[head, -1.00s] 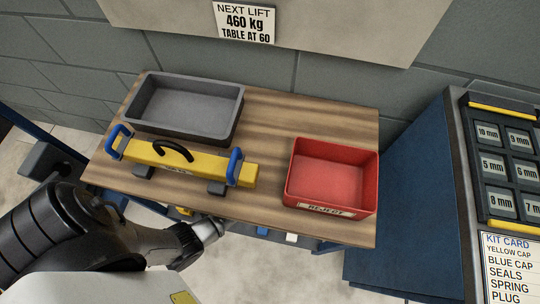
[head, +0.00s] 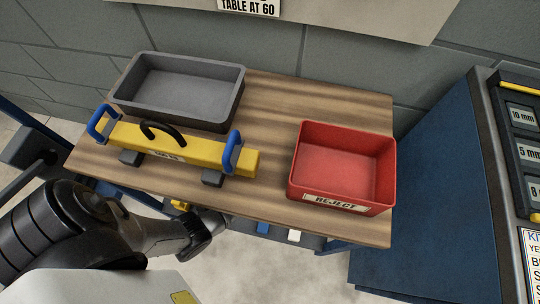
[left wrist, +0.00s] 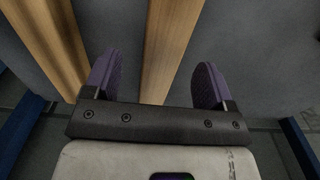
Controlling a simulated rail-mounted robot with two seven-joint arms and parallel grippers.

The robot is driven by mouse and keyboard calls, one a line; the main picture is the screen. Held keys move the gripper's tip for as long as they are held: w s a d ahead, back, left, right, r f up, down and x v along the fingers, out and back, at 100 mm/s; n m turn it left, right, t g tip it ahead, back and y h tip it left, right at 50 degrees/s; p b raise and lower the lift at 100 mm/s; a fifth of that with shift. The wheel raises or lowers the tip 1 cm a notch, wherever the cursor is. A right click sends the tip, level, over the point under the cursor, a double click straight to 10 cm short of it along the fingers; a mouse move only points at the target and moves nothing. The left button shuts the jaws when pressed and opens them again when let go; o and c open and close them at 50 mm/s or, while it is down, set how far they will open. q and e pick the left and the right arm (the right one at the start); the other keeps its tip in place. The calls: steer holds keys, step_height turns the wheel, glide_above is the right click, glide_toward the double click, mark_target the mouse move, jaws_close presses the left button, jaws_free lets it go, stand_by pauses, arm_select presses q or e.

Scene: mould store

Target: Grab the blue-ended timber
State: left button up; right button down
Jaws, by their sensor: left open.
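Under the table's front edge in the head view, a small blue end (head: 263,227) shows, with a white end (head: 294,236) to its right and a yellow end (head: 180,205) to its left. My left arm reaches towards the space below the table; its fingers are not clear there. In the left wrist view my left gripper (left wrist: 155,75) is open, with purple-padded fingers. One bare timber (left wrist: 170,45) runs between the fingers, nearer the left one. Another timber (left wrist: 48,40) lies left of the gripper. No coloured end shows there, so I cannot tell which timber is blue-ended.
The wooden table (head: 275,100) carries a grey tray (head: 180,85), a yellow lifting beam (head: 185,148) with blue handles, and a red reject bin (head: 340,170). A blue cabinet (head: 430,200) stands at right. Blue frame parts (left wrist: 20,135) flank the gripper in the wrist view.

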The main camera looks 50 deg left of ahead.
arm_select(q)
steer(key=shift+s+a+f+b, duration=0.1)
steer(key=shift+f+b, duration=1.1)
steer(key=shift+f, duration=0.1)
steer(key=shift+s+a+f+b, duration=0.1)
steer(key=shift+f+b, duration=1.05)
steer(key=shift+f, duration=0.1)
steer(key=shift+w, duration=0.1)
steer(key=shift+c, duration=0.3)
steer(key=c, duration=1.1)
steer(key=shift+r, duration=0.1)
steer(key=shift+c, duration=0.2)
